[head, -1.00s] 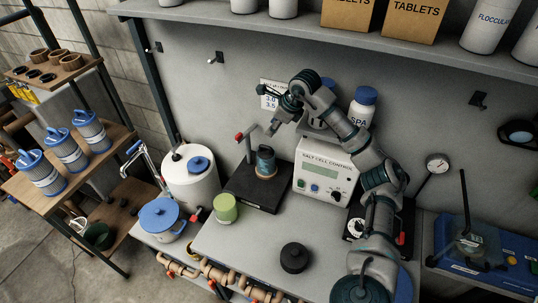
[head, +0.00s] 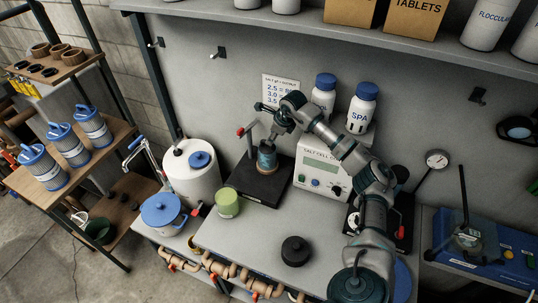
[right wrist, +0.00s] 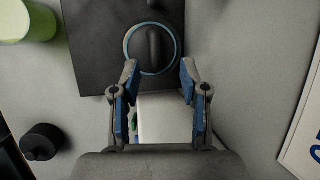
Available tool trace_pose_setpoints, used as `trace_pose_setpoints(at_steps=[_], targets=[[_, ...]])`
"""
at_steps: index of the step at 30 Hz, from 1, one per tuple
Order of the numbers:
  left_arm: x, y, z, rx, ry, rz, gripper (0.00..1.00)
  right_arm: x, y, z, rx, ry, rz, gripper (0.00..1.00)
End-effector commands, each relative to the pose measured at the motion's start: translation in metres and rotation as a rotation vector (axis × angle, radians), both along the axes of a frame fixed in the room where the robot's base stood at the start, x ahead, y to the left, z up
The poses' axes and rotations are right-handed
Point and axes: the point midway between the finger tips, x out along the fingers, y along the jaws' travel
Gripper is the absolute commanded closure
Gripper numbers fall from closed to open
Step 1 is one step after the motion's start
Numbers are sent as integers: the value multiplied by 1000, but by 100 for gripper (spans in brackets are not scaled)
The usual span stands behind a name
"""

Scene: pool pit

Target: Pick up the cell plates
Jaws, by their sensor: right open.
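A short dark cylinder with a teal rim, seemingly the cell plates (head: 266,160), stands upright on a black stand (head: 240,181) on the bench. In the right wrist view the cylinder (right wrist: 154,48) shows from above as a dark round top with a raised bar across it. My right gripper (head: 273,136) is above the cylinder, close to it. In the right wrist view the gripper (right wrist: 160,70) is open, with its fingertips apart near the rim and nothing held between them. My left gripper is not in view.
A red-handled post (head: 248,140) rises at the stand's back left. The white salt cell control box (head: 320,173) stands to the right. A green cup (head: 227,202) is at the stand's front left, and a black knob-like cap (head: 295,251) lies on open bench in front.

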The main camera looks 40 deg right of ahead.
Motion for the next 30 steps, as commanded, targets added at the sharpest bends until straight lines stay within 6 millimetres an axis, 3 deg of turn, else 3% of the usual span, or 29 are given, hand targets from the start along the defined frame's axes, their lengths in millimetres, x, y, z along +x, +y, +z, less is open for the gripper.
trace_pose_setpoints(at_steps=[6,14,15,20,30], targets=[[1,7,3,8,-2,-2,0,14,3,-29,0,1,1,55],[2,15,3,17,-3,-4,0,16,-2,-35,3,-2,1,55],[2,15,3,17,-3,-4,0,16,-2,-35,3,-2,1,58],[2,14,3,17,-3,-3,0,16,-1,-35,3,-2,1,98],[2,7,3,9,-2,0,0,16,1,-34,1,-1,2,100]])
